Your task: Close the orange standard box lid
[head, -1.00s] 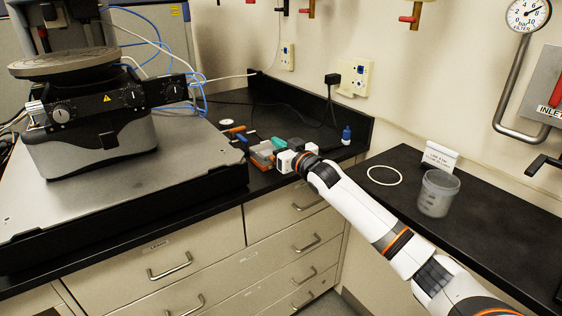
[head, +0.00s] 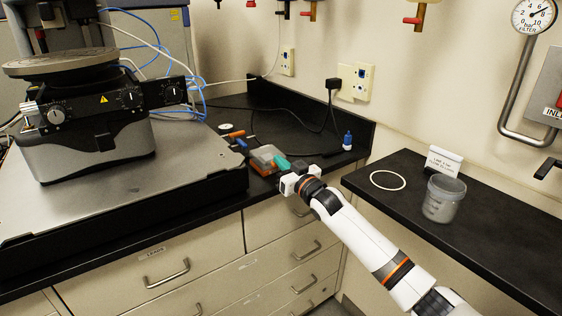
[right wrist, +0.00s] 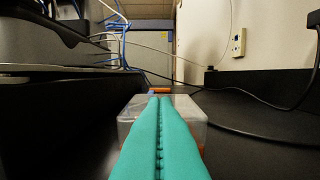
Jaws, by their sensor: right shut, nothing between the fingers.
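The orange standard box (head: 261,168) sits on the black bench to the right of the profiler's base. Its clear lid (head: 266,152) shows above the orange part; I cannot tell whether it is fully down. My right gripper (head: 280,161) has teal fingers, pressed together and empty, at the box's near right side. In the right wrist view the shut fingers (right wrist: 160,104) point at the clear lid (right wrist: 190,108) and cover its middle. A bit of the orange box (right wrist: 203,147) shows at its right. Contact is unclear. My left gripper is not in view.
The profiler's grey base plate (head: 130,180) stands left of the box. Orange- and blue-handled tools (head: 238,138) lie behind it. A small blue bottle (head: 347,141) is at the back right. The right bench holds a white ring (head: 388,180) and a clear cup (head: 442,200).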

